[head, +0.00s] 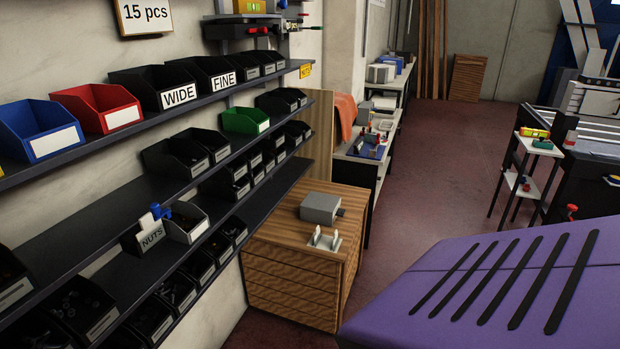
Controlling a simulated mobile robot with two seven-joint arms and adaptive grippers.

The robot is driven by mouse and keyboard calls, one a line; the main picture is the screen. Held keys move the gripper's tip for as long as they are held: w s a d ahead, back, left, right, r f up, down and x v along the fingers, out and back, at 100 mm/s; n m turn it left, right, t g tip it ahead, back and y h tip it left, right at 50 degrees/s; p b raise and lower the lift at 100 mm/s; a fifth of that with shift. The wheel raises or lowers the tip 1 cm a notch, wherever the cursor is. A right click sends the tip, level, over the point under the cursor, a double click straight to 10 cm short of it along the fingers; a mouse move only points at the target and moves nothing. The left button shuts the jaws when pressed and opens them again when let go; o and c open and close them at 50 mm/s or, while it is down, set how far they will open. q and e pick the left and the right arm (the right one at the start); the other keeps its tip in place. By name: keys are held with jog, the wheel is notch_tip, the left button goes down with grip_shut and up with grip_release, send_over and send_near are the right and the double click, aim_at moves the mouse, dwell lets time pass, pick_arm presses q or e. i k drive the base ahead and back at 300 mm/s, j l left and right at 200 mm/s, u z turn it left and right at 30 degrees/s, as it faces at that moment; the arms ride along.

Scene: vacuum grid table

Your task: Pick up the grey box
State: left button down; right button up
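A grey box (320,208) sits on top of a wooden drawer cabinet (292,278), with a small dark part at its right side. A small whitish metal piece with two upright prongs (324,240) stands in front of it on the same top. A light grey box-like item (381,73) also shows farther back on a white bench. Neither of my grippers is in view.
Wall shelves (110,213) with dark, red, blue and green bins run along the left. A purple surface with black strips (420,287) fills the lower right. A small stand (533,150) holds coloured items at right. Dark reddish floor (440,170) is open in the middle.

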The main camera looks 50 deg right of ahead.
aim_at(316, 207)
jog(key=z, duration=1.7)
jog(key=i+l+u, duration=0.1)
jog(key=i+l, duration=0.55)
jog(key=i+l+u, duration=0.15)
jog(key=i+l, duration=0.15)
jog(key=i+l+u, duration=0.1)
jog(key=i+l, duration=0.45)
jog(key=l, duration=0.2)
jog(key=i+l+u, duration=0.15)
jog(key=i+l, duration=0.4)
jog(key=l, duration=0.25)
jog(key=i+l+u, duration=0.15)
jog(key=l, duration=0.3)
jog(key=i, duration=0.1)
